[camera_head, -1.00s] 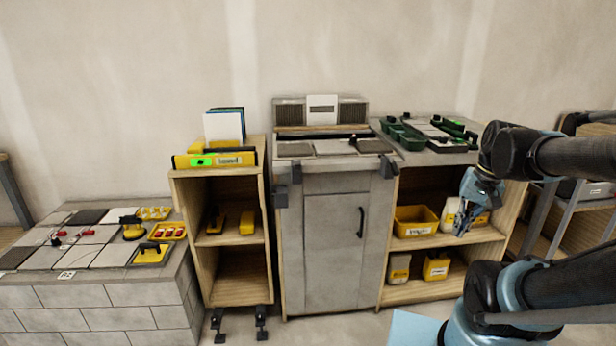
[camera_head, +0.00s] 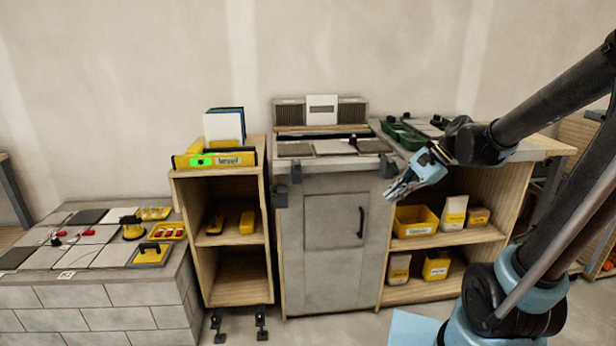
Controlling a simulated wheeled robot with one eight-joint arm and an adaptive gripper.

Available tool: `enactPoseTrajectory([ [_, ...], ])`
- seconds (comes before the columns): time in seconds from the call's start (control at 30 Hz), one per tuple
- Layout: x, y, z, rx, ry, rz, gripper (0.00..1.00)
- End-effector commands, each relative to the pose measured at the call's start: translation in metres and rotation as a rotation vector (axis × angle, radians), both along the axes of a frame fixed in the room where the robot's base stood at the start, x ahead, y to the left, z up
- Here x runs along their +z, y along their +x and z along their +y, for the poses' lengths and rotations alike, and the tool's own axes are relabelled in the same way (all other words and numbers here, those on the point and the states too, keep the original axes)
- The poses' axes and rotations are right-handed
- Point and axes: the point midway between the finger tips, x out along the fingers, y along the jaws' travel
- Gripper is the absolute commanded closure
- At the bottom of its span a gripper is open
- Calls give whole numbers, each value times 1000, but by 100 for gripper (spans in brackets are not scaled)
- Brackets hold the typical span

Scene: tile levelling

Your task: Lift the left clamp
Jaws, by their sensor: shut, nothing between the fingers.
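A dark clamp (camera_head: 281,196) sits at the left front edge of the grey workbench (camera_head: 335,182), with another dark block (camera_head: 295,172) just above and right of it. A second dark clamp (camera_head: 388,167) is at the right front edge. My gripper (camera_head: 390,194) is shut and empty. It is in front of the right side of the workbench, just below the right clamp in the picture and well to the right of the left clamp. I cannot tell whether it touches the right clamp.
A wooden shelf (camera_head: 262,262) with a yellow level (camera_head: 230,159) on top stands left of the workbench. Green trays (camera_head: 407,137) lie behind my arm. Two small dark clamp-like items (camera_head: 261,322) are low by the floor.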

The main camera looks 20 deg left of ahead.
Motion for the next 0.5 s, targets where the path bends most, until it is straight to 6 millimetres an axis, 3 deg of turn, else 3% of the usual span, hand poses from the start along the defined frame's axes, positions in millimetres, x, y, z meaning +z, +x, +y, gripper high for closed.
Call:
enactPoseTrajectory([
  [0.5,15,33,128,-128,197,507,100],
])
